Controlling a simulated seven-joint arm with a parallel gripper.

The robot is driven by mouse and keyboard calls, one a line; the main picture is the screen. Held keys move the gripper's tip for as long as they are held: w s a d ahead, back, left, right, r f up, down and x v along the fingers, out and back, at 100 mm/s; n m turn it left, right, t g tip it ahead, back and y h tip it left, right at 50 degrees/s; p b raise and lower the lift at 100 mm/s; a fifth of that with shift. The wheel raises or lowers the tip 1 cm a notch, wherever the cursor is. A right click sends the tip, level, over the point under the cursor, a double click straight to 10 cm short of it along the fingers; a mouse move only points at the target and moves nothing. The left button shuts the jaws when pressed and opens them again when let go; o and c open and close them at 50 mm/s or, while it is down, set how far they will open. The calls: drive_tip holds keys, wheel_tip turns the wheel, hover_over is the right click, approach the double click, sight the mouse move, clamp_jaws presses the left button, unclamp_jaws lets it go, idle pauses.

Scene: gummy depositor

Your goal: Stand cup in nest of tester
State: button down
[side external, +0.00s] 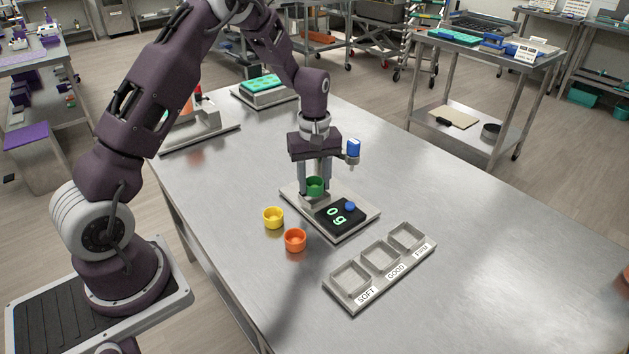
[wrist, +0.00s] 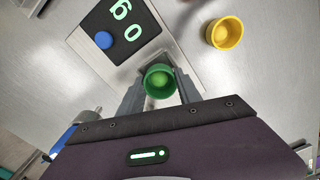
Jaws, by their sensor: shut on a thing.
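My gripper (side external: 315,180) is shut on the green cup (side external: 315,187), with a finger on either side of it. The green cup also shows in the wrist view (wrist: 160,81), with a lighter green round inside. It is upright over the back part of the tester (side external: 361,227). The nest is hidden below the cup, and I cannot tell whether the cup touches it. The tester's black display (side external: 341,217) reads 0 g, with a blue round (side external: 350,206) on it.
A yellow cup (side external: 273,217) and an orange cup (side external: 295,240) stand on the table left of the tester. A tray (side external: 378,268) with compartments labelled SOFT, GOOD and FIRM lies in front. A machine with a teal mould (side external: 262,86) stands behind.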

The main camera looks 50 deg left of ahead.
drive_tip(key=shift+f, duration=0.2)
drive_tip(key=shift+f, duration=0.3)
drive_tip(key=shift+r, duration=0.15)
drive_tip(key=shift+r, duration=0.35)
drive_tip(key=shift+s+d+f, duration=0.1)
drive_tip(key=shift+f, duration=0.05)
idle(0.7)
drive_tip(key=shift+f, duration=0.35)
drive_tip(key=shift+r, duration=0.45)
drive_tip(key=shift+f, duration=0.2)
idle(0.6)
